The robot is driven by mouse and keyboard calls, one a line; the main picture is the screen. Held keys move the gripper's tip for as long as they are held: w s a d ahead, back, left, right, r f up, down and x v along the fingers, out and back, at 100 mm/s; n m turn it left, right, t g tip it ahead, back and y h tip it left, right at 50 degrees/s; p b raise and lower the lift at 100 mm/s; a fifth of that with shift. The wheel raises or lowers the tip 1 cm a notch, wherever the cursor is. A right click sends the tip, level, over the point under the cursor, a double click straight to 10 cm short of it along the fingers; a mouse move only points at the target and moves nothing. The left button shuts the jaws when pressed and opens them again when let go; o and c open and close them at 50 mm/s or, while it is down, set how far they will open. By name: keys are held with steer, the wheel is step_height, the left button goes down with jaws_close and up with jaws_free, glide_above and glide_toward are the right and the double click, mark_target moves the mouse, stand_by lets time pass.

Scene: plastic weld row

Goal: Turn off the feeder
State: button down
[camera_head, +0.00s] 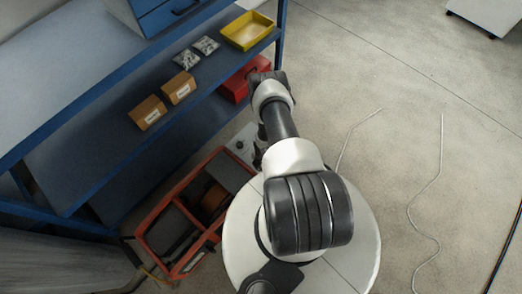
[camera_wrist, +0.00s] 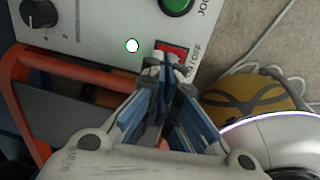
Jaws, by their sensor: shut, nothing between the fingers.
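The feeder (camera_head: 152,238) is an orange-red framed machine on the floor, beside the blue shelf in the head view. Its pale control panel (camera_head: 240,143) is partly hidden by my arm there. In the wrist view the panel (camera_wrist: 90,22) carries a red rocker switch (camera_wrist: 176,49) with ON/OFF lettering beside it. My gripper (camera_wrist: 166,68) is shut and empty, its blue-grey fingertips right at the switch's lower edge. I cannot tell whether they touch it, and they hide part of it. The switch's position is unclear.
The panel also has a black knob (camera_wrist: 39,13), a green button (camera_wrist: 175,4) marked JOG and a small white round lamp (camera_wrist: 132,45). A blue shelf (camera_head: 95,95) holds brown boxes (camera_head: 148,113) and a yellow tray (camera_head: 247,31). The floor at right is mostly clear, with loose cable (camera_head: 437,165).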

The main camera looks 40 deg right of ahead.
steer(key=shift+w+f, duration=0.1)
steer(key=shift+f, duration=0.55)
steer(key=shift+w+f+b, duration=0.15)
steer(key=shift+f+b, duration=0.4)
steer(key=shift+b, duration=0.05)
steer(key=shift+w, duration=0.25)
steer(key=shift+s+a, duration=0.1)
steer(key=shift+s, duration=0.05)
